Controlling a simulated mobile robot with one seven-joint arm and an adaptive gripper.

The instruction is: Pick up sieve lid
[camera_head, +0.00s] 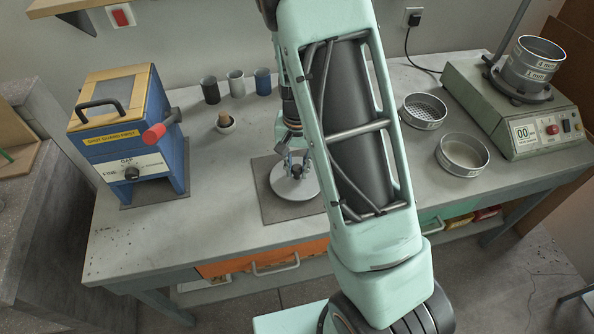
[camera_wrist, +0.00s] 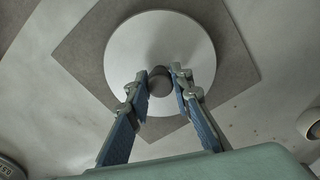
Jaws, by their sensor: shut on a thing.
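The sieve lid is a round pale metal disc (camera_head: 292,184) with a dark knob in its middle. It is over a dark grey square mat (camera_head: 270,209) on the bench, partly hidden by my arm in the head view. In the wrist view the lid (camera_wrist: 127,50) fills the upper middle, above the mat (camera_wrist: 83,62). My gripper (camera_wrist: 167,84) has its two blue-padded fingers on either side of the dark knob (camera_wrist: 158,88), shut on it. I cannot tell whether the lid touches the mat.
A blue machine (camera_head: 160,150) stands at the left. Three cups (camera_head: 236,83) and a small mortar (camera_head: 225,124) are at the back. Two sieves (camera_head: 463,155) (camera_head: 423,111) lie right of my arm, near a shaker (camera_head: 510,110) with stacked sieves. The front left bench is clear.

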